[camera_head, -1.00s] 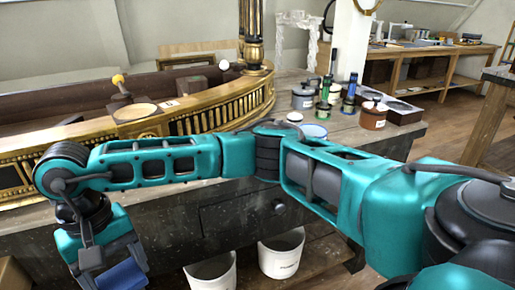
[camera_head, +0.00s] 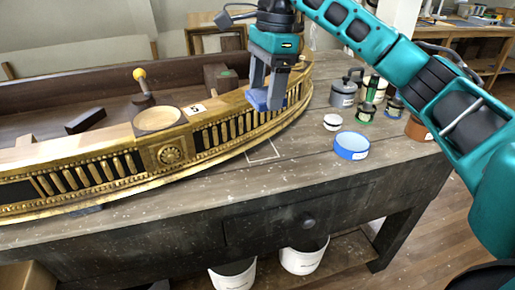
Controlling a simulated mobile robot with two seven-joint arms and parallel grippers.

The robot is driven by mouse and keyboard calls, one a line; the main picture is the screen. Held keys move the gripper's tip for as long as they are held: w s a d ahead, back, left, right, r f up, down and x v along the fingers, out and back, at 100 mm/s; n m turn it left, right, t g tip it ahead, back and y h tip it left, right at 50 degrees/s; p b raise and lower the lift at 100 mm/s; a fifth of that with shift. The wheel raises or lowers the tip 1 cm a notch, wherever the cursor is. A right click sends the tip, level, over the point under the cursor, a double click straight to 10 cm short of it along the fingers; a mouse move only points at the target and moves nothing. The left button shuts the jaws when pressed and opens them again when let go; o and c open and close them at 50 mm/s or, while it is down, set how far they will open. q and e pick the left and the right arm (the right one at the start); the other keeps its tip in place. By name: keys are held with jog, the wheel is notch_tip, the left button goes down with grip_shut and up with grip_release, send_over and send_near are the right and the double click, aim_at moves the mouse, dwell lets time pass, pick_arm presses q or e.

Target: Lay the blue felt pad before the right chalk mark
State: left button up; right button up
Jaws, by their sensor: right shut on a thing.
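My right gripper (camera_head: 267,92) is shut on the blue felt pad (camera_head: 262,101). It holds the pad in front of the gilt console's curved front, near the console's right end. The fingers point down and partly hide the pad. A chalk mark (camera_head: 263,152), a thin pale outline, shows on the grey bench top just below and in front of the pad, close to the console's foot. The gilt console (camera_head: 169,154) stands on the bench. My left gripper is not in view.
A blue-rimmed round tin (camera_head: 351,146), a small white lid (camera_head: 332,122) and a grey lidded pot (camera_head: 346,90) stand right of the chalk mark. Several jars are behind them. The bench top (camera_head: 215,195) in front of the console is mostly clear.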

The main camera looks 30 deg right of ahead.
jog(key=shift+w+d+r+m, duration=0.25)
jog(key=shift+d+r+m, duration=0.25)
jog(key=shift+d+r, duration=0.2)
jog(key=shift+w+d+f, duration=0.1)
jog(key=shift+d+f, duration=0.05)
jog(key=shift+f, duration=0.05)
jog(key=b, duration=0.2)
send_over(268, 168)
jog(key=shift+m, duration=0.3)
jog(key=f, duration=1.4)
jog(key=shift+d+f, duration=0.2)
jog(key=shift+f, duration=0.1)
notch_tip(268, 168, down, 5)
jog(key=shift+r, duration=0.2)
jog(key=shift+f, duration=0.15)
jog(key=shift+f, duration=0.15)
jog(key=o, duration=1)
jog(key=shift+o, duration=0.2)
